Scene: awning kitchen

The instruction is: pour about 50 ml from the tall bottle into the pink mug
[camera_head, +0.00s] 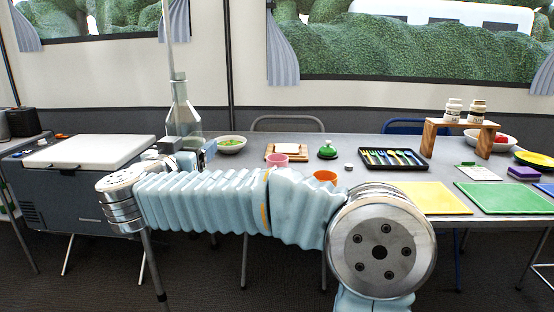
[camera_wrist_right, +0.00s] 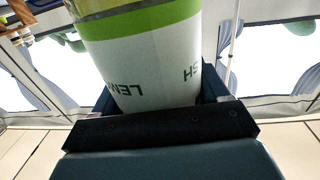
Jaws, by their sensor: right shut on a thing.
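The tall bottle (camera_head: 183,108) is clear with a narrow neck and stands upright at the left end of the table in the head view. My right gripper (camera_head: 192,153) is shut on it low down, hiding its base, so I cannot tell whether it touches the table. In the right wrist view the bottle (camera_wrist_right: 140,62) fills the space between the fingers, showing a white label with a green band and upside-down lettering. The pink mug (camera_head: 278,159) is upright, well to the right of the gripper, partly hidden behind my right arm. My left gripper is not in view.
A salad bowl (camera_head: 231,147) sits just right of the bottle. A wooden board (camera_head: 290,149) lies behind the mug. An orange cup (camera_head: 325,175) is partly hidden by my arm. A cutlery tray (camera_head: 393,159) and a wooden stand (camera_head: 428,138) are farther right. A white-lidded cooler (camera_head: 88,151) stands left.

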